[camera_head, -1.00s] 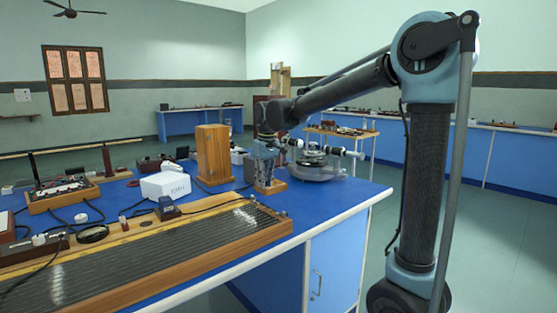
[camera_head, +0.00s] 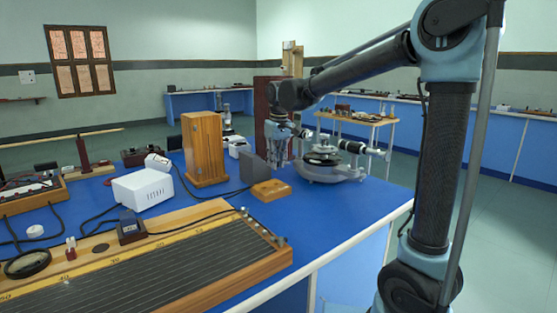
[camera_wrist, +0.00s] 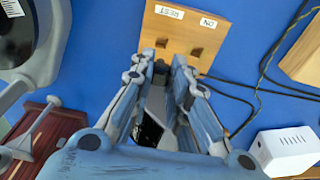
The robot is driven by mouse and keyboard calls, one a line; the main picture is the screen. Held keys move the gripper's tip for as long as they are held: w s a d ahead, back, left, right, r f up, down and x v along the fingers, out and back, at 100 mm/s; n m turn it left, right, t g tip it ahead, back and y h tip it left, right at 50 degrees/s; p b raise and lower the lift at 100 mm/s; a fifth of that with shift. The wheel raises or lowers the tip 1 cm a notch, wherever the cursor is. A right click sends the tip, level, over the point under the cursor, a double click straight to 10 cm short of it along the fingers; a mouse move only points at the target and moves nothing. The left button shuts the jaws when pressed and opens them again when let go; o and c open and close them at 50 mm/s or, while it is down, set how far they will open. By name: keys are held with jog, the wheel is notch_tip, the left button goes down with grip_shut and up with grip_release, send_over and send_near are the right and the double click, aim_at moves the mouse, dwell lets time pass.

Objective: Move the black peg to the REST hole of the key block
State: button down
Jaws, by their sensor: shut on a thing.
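My gripper (camera_head: 280,150) is above and just behind the wooden key block (camera_head: 270,190) in the head view. In the wrist view my gripper (camera_wrist: 161,64) has its fingertips close together over the near edge of the key block (camera_wrist: 181,38). A small dark end, the black peg (camera_wrist: 160,68), shows between the fingertips; most of it is hidden by the fingers. The REST label (camera_wrist: 169,12) and the ON label (camera_wrist: 208,22) read upside down on the block's far part.
A spectrometer (camera_head: 327,165) stands right of my gripper. A tall wooden box (camera_head: 204,148) and a white box (camera_head: 142,188) stand left. A long wire board (camera_head: 150,260) lies in front. Black cables (camera_wrist: 250,85) run beside the block in the wrist view.

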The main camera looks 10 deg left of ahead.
jog(key=shift+d+f, duration=0.1)
jog(key=shift+f, duration=3)
jog(key=shift+f, duration=0.1)
jog(key=c, duration=1.4)
grip_release()
jog(key=shift+c, duration=0.2)
notch_tip(320, 180, up, 12)
jog(key=d, duration=0.1)
jog(key=shift+s, duration=0.35)
jog(key=shift+f, duration=0.1)
